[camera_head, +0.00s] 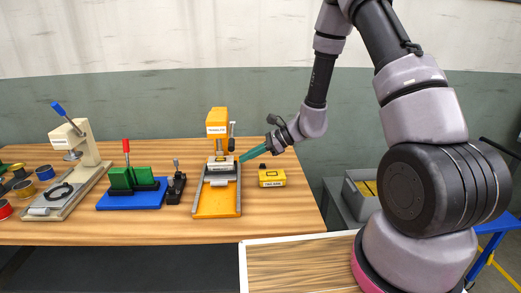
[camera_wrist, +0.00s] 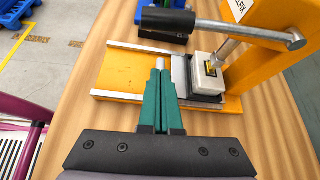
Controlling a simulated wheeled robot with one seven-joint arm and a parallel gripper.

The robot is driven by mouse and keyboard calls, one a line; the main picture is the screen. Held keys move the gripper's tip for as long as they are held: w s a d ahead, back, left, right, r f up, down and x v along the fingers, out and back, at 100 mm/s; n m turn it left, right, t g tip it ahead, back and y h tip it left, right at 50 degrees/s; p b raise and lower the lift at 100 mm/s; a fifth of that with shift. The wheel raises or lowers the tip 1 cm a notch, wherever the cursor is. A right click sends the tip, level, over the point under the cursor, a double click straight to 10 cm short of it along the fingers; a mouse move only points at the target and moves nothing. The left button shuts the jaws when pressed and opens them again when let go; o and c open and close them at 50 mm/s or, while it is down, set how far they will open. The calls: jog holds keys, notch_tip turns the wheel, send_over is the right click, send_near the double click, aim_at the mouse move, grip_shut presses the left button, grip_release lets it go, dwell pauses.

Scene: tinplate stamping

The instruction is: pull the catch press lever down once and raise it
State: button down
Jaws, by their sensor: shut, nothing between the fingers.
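The yellow press (camera_head: 217,122) stands mid-table; its label is too small to read surely, so I take it as the catch press. Its lever shows in the wrist view as a grey rod (camera_wrist: 245,31) ending in a black handle (camera_wrist: 165,22); in the head view the lever (camera_head: 232,140) hangs beside the press head. A pale block (camera_wrist: 207,70) sits under the ram on the yellow base (camera_wrist: 128,72). My gripper (camera_head: 242,159), with teal fingers, is shut and empty, beside the press on its right. In the wrist view my gripper (camera_wrist: 160,66) is over the base, apart from the handle.
A small yellow labelled box (camera_head: 271,178) sits right of the press. To the left are a black clamp (camera_head: 176,187), a green fixture with a red lever (camera_head: 121,178) and a beige press (camera_head: 75,146). The front strip of table is clear.

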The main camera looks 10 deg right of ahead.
aim_at(232, 137)
jog(key=a+r, duration=0.2)
jog(key=r, duration=0.1)
jog(key=shift+s+r, duration=0.15)
jog(key=shift+r, duration=0.1)
dwell(0.4)
